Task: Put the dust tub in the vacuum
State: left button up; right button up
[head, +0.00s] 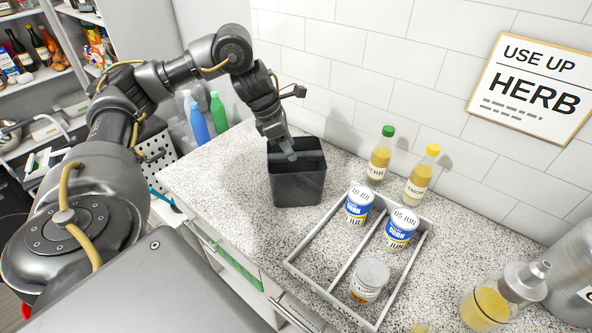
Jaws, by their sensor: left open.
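A dark grey, open-topped square container (297,187) stands upright on the speckled counter near the wall. I cannot tell whether it is the dust tub, and I see nothing I can identify as a vacuum. My left gripper (284,152) reaches down from above at the container's mouth. It is open, and its fingers overlap the left part of the opening. I cannot tell whether they touch the rim or what lies inside. My right gripper is not in view.
A light divided tray (299,265) holds two blue-and-white tins (401,227) and a jar (370,280). A green-capped bottle (379,160) and a yellow-capped bottle (421,177) stand behind it. A glass dispenser (490,303) is at lower right. Counter left of the container is clear.

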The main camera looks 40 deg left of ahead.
pick_arm(q)
jog(key=shift+x, duration=0.9)
jog(key=shift+d+f, duration=0.2)
jog(key=shift+f, duration=0.1)
jog(key=x, duration=0.4)
jog(key=shift+f+p, duration=0.1)
jog(key=shift+p, duration=0.3)
jog(key=shift+f, duration=0.1)
jog(key=shift+f, duration=0.2)
jog(key=shift+c, duration=0.5)
grip_shut()
